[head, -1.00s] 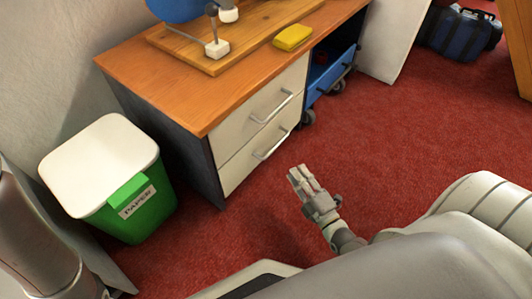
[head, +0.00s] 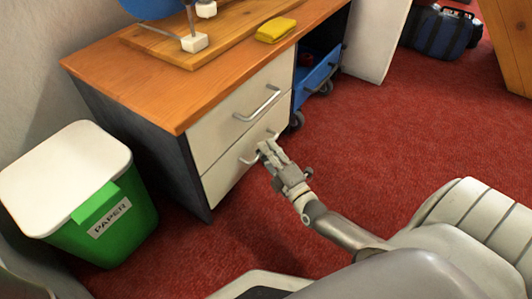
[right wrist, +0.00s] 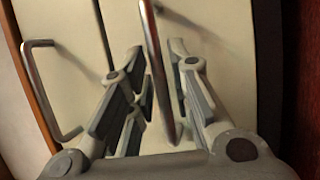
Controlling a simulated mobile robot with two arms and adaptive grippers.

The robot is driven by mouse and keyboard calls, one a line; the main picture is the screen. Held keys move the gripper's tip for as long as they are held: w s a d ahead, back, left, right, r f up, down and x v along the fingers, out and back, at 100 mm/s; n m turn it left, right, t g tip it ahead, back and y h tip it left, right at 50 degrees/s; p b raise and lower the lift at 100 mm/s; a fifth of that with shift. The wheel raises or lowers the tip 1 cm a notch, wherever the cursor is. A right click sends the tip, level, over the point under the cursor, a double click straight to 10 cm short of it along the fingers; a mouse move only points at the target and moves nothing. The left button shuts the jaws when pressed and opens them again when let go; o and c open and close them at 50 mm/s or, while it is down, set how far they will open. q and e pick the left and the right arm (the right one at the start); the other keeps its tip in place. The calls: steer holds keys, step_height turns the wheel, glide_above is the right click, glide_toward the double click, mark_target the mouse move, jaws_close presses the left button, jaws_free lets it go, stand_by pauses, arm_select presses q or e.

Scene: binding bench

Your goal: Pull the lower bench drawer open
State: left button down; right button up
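The lower drawer (head: 218,182) has a cream front and sits shut, flush under the upper drawer (head: 222,130). Its metal bar handle (head: 248,159) is partly covered by my right gripper (head: 265,149) in the head view. In the right wrist view the lower handle (right wrist: 154,55) runs between the two fingers of my right gripper (right wrist: 157,52). The fingers stand apart on either side of the bar, with gaps showing. The lower drawer front (right wrist: 215,35) fills the right of that view. My left gripper is not in view.
The upper handle (head: 258,106) is just above; it also shows in the right wrist view (right wrist: 42,95). A green paper bin (head: 125,232) with a white lid stands left of the bench (head: 130,85). A blue cart (head: 315,75) is at right.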

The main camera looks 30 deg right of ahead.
steer(key=shift+w+r, duration=0.1)
steer(key=shift+w, duration=0.5)
jaws_close()
steer(key=shift+s, duration=0.1)
